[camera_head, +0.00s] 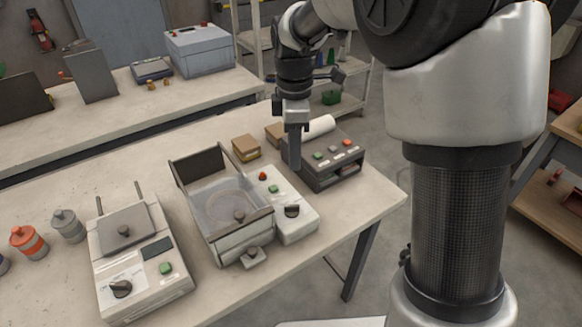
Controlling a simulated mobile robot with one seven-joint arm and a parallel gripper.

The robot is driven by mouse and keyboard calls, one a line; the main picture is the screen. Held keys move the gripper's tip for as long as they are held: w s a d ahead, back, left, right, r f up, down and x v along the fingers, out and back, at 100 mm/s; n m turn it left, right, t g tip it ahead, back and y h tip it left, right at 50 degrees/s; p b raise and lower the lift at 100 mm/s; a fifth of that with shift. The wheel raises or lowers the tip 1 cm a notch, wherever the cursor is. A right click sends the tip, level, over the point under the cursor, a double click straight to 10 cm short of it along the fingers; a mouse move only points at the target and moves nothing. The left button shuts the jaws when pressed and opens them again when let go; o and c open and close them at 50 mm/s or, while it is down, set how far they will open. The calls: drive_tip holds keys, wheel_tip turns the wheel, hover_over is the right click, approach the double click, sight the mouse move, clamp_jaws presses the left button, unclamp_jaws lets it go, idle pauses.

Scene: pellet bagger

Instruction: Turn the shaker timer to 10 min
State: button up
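The shaker (225,200) appears to be the middle machine on the near bench, with a clear-sided tray and a white control panel (280,195) on its right. On that panel are a red button (263,176), a green button (273,188) and a black dial (292,211), likely the timer. The dial's markings are too small to read. My gripper (294,166) points down above the back of the panel, near the printer-like box. It is apart from the dial, up and behind it. Its fingers overlap in this view, so their opening is hidden.
A boxy machine (325,165) with a white roll stands right of the shaker. Another machine (140,255) with a black knob (121,289) stands left. Small cardboard boxes (246,148) sit behind. Lidded jars (67,226) stand far left. The bench's right front corner (385,200) is clear.

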sight(294, 206)
wheel_tip(294, 206, down, 17)
drive_tip(key=shift+f, duration=0.15)
idle(0.4)
clamp_jaws()
